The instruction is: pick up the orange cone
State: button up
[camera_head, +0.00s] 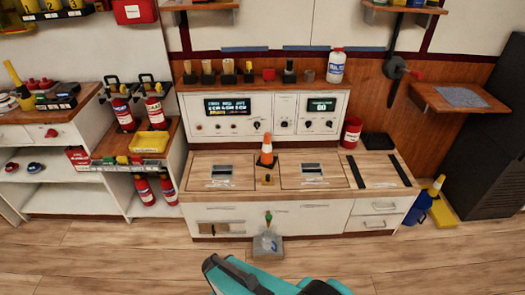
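The orange cone (267,146) has a white band and a dark base. It stands upright on the wooden worktop of the control console (224,182), between two panels with slots. A small orange-and-black object (267,180) is just in front of it. Teal and black parts of my arm show at the bottom edge, well below the cone and apart from it. My gripper's fingers cannot be made out in this view.
A grey block with a green-tipped item (268,246) stands in front of the console. Fire extinguishers (155,105) and a yellow tray (149,142) are on the left shelves. A red can (351,132) is right of the cone. The wooden floor in front is mostly clear.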

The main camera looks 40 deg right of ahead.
aim_at(267, 160)
jog(key=i, duration=0.9)
jog(key=z, duration=0.05)
